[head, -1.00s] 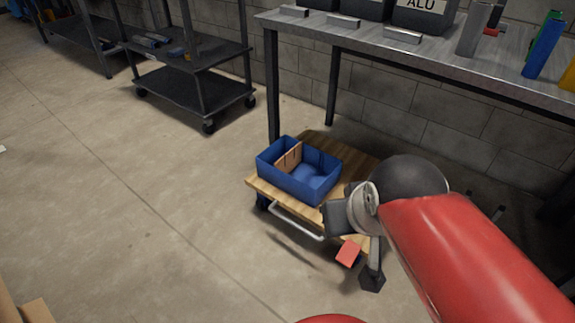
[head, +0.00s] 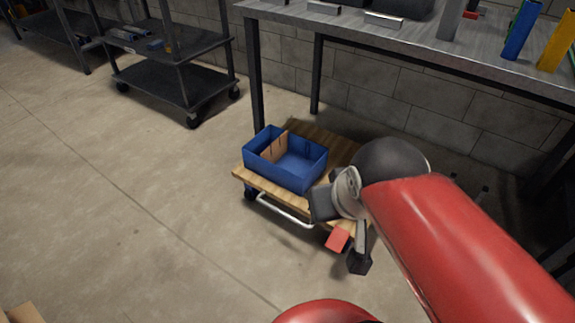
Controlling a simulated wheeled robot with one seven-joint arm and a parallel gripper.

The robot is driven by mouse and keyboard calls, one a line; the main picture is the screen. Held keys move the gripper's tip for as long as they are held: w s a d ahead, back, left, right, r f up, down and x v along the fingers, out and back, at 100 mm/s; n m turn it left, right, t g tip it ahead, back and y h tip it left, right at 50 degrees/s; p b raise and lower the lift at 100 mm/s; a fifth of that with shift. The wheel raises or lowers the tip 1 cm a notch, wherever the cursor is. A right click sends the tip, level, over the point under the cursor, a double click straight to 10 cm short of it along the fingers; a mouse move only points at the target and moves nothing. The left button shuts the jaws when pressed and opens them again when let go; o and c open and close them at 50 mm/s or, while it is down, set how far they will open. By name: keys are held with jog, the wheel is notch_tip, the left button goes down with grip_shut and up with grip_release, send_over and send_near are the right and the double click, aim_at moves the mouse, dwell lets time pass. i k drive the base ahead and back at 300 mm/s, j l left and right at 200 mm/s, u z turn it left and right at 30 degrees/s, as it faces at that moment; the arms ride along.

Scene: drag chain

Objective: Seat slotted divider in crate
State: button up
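A blue open crate (head: 300,178) stands on a low wooden platform cart (head: 238,174) in the head view. A brown panel with slots, which looks like the slotted divider (head: 272,148), is upright inside the crate toward its left end. The right part of the crate is empty. My arm reaches in from the lower right. My gripper (head: 322,204) is a dark shape just right of and in front of the crate, apart from the divider.
A metal workbench (head: 420,47) stands over the cart's back, with its leg (head: 255,85) close to the crate. The cart has a white handle (head: 285,212) in front. A dark shelf trolley (head: 165,75) stands back left.

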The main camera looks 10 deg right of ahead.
aim_at(304, 161)
jog(key=z, duration=0.35)
jog(key=i+j+z, duration=0.15)
jog(key=z, duration=0.2)
jog(key=j+z, duration=0.1)
jog(key=z, duration=0.25)
jog(key=i+j+z, duration=0.15)
jog(key=j, duration=0.2)
jog(key=i+j+z, duration=0.15)
jog(key=j, duration=0.2)
jog(key=i+j+z, duration=0.15)
jog(key=j, duration=0.25)
jog(key=j+z, duration=0.15)
jog(key=j, duration=0.4)
jog(key=i+j, duration=0.15)
jog(key=j, duration=0.1)
